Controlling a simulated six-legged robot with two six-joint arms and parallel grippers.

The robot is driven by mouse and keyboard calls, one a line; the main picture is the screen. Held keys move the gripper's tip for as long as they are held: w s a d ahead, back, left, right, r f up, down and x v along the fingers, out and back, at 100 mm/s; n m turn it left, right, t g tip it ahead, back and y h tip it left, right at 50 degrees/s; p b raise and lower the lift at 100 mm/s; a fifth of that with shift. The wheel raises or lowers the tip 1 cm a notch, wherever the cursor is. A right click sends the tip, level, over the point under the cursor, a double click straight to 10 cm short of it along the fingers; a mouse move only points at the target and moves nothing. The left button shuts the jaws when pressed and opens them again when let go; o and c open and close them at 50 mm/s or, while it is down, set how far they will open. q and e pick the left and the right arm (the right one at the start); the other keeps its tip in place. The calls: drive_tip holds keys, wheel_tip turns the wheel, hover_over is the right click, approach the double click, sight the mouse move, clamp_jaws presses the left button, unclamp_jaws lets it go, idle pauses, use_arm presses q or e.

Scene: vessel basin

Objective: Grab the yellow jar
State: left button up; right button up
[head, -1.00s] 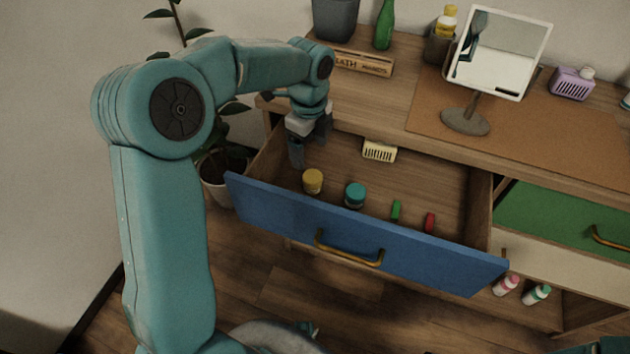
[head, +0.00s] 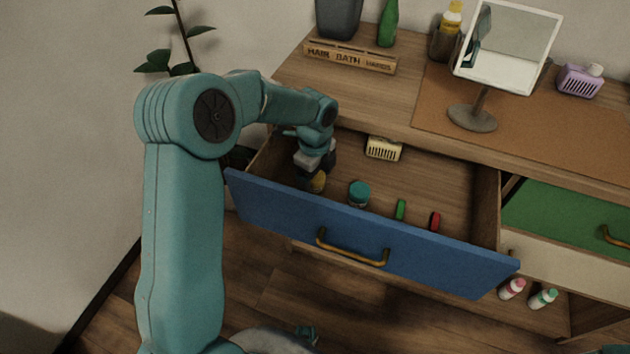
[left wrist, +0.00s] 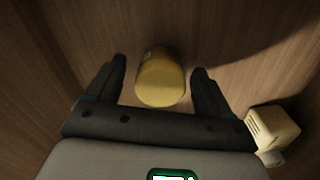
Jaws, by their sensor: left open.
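The yellow jar (head: 317,183) stands in the open blue-fronted drawer (head: 360,235), near its left end. In the head view my left gripper (head: 315,172) is down inside the drawer and partly covers the jar. In the left wrist view the jar (left wrist: 161,78) lies between the two open dark fingers of my left gripper (left wrist: 160,85), with a gap on each side. The fingers do not visibly touch it.
A teal jar (head: 358,194) stands right of the yellow one. Green (head: 400,209) and red (head: 434,221) items lie further right. A cream slotted box (head: 383,149) is at the drawer's back; it also shows in the left wrist view (left wrist: 272,130). The drawer walls surround my gripper.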

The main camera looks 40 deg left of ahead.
use_arm(q)
drive_tip(key=c, duration=1.2)
drive_tip(key=shift+o, duration=0.2)
drive_tip(key=shift+r, duration=0.1)
